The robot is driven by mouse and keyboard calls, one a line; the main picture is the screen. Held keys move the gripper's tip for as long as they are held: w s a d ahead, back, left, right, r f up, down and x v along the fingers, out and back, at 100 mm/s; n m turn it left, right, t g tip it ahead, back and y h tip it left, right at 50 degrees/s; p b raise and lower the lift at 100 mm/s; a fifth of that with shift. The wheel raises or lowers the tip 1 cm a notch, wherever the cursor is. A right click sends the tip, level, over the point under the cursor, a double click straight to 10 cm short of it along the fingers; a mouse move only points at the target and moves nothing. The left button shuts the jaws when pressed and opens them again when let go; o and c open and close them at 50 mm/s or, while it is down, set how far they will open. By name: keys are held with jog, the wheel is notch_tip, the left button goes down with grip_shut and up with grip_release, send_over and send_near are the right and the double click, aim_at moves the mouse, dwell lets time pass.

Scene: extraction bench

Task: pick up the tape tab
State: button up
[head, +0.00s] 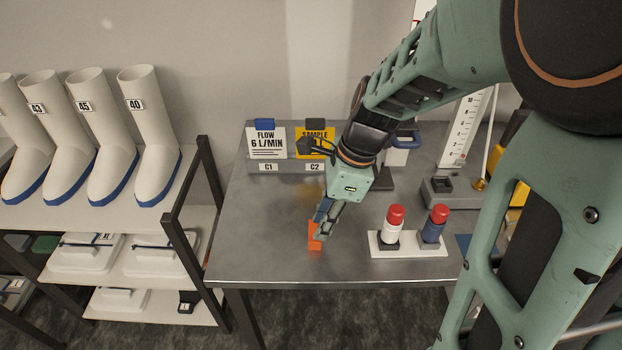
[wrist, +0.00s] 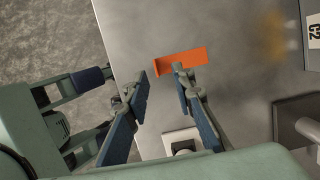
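The tape tab appears to be the small orange piece (head: 314,244) on the grey metal bench (head: 270,215), near its front edge. In the wrist view the orange tab (wrist: 194,58) lies just past the fingertips, with a darker orange side facing my gripper. My gripper (head: 321,226) points down right at the tab and partly covers it. In the wrist view my gripper (wrist: 161,82) is open, with a clear gap between its two blue-padded fingers. The right fingertip overlaps the tab's edge in the picture; I cannot tell if they touch.
A white holder (head: 410,252) with a white and a blue red-capped bottle stands right of the tab. Flow and sample cards (head: 267,142) stand behind, and a grey device (head: 450,193) is at the right. A boot rack (head: 190,240) stands left. The bench left of the tab is clear.

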aim_at(316, 242)
jog(key=x, duration=0.5)
jog(key=shift+s, duration=0.35)
jog(key=shift+d, duration=0.1)
jog(key=shift+c, duration=0.4)
grip_shut()
